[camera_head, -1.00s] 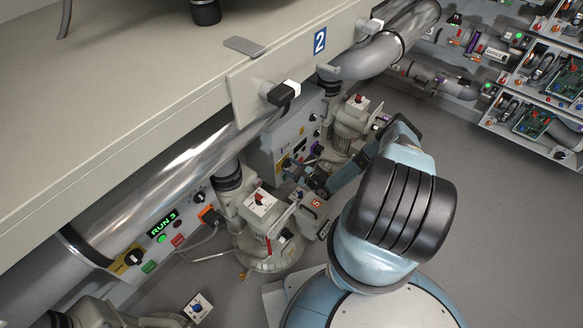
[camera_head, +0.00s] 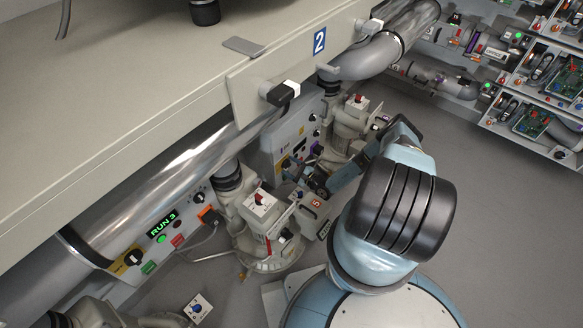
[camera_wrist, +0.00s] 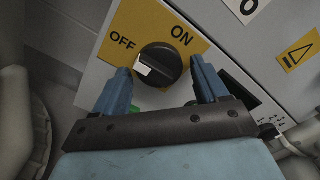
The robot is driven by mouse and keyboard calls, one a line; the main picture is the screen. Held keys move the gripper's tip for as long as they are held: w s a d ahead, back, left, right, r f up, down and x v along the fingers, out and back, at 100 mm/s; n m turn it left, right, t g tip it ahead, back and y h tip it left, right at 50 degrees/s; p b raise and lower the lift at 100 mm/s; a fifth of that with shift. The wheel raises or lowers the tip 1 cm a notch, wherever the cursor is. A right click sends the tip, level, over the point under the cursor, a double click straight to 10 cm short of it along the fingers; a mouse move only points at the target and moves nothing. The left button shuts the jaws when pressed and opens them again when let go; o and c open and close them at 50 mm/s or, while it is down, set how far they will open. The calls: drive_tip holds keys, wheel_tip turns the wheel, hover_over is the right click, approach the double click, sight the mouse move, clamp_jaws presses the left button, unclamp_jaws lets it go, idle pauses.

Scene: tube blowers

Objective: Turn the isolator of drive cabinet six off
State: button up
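In the wrist view a round black isolator knob (camera_wrist: 165,58) sits on a yellow plate (camera_wrist: 148,22) marked OFF at upper left and ON at upper right. The knob's white mark points left and slightly down, on the OFF side, just below that word. My gripper (camera_wrist: 160,66) is open, with one blue finger on each side of the knob and gaps showing. In the head view my gripper (camera_head: 318,183) is at the grey cabinet (camera_head: 285,136) under the bench, where the knob is hidden. A white label above the plate is cut off, so its number is unclear.
A pump with a red-knobbed box (camera_head: 259,202) stands left of my gripper, and another pump (camera_head: 352,115) stands behind it. A cabinet reading RUN 3 (camera_head: 163,225) is at lower left. Pipes and the bench edge overhang. Open floor (camera_head: 490,220) lies to the right.

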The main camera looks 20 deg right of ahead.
drive_tip(key=shift+o, duration=0.5)
wheel_tip(320, 180, up, 3)
drive_tip(key=shift+w+f, duration=0.1)
drive_tip(key=s+r, duration=1)
drive_tip(key=s, duration=0.4)
drive_tip(key=shift+s, duration=0.1)
